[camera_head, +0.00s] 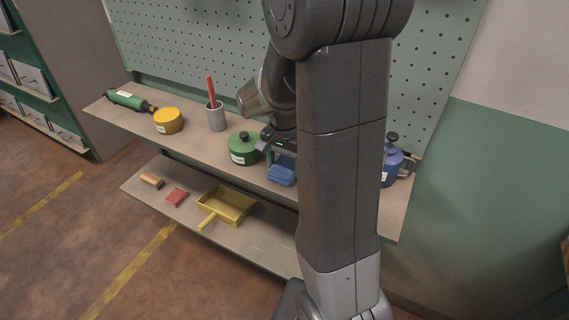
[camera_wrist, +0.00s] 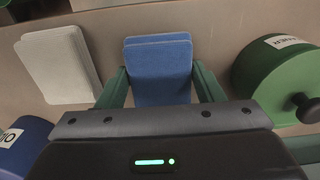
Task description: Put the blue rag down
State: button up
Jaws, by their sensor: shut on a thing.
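The blue rag (camera_wrist: 158,70) is a folded blue pad between the fingers of my gripper (camera_wrist: 160,86) in the wrist view. My gripper is shut on it, with a green finger on each side. In the head view the blue rag (camera_head: 281,175) shows at the front of the upper shelf (camera_head: 215,147), below my gripper (camera_head: 280,158), partly hidden by my arm. I cannot tell whether the rag touches the shelf.
A green lidded pot (camera_head: 243,149) stands close to the rag, and a blue pot (camera_head: 391,165) stands farther right. A pale folded cloth (camera_wrist: 57,66) lies beside the rag. The lower shelf holds a yellow dustpan (camera_head: 228,206). A pegboard (camera_head: 200,45) stands behind.

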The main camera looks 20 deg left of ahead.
aim_at(285, 167)
jog(key=o, duration=0.9)
jog(key=shift+f, duration=0.1)
notch_tip(285, 167, up, 12)
jog(key=shift+r, duration=0.2)
jog(key=shift+f, duration=0.1)
notch_tip(285, 167, down, 13)
jog(key=shift+r, duration=0.1)
notch_tip(285, 167, up, 3)
jog(key=shift+r, duration=0.7)
jog(key=shift+f, duration=0.1)
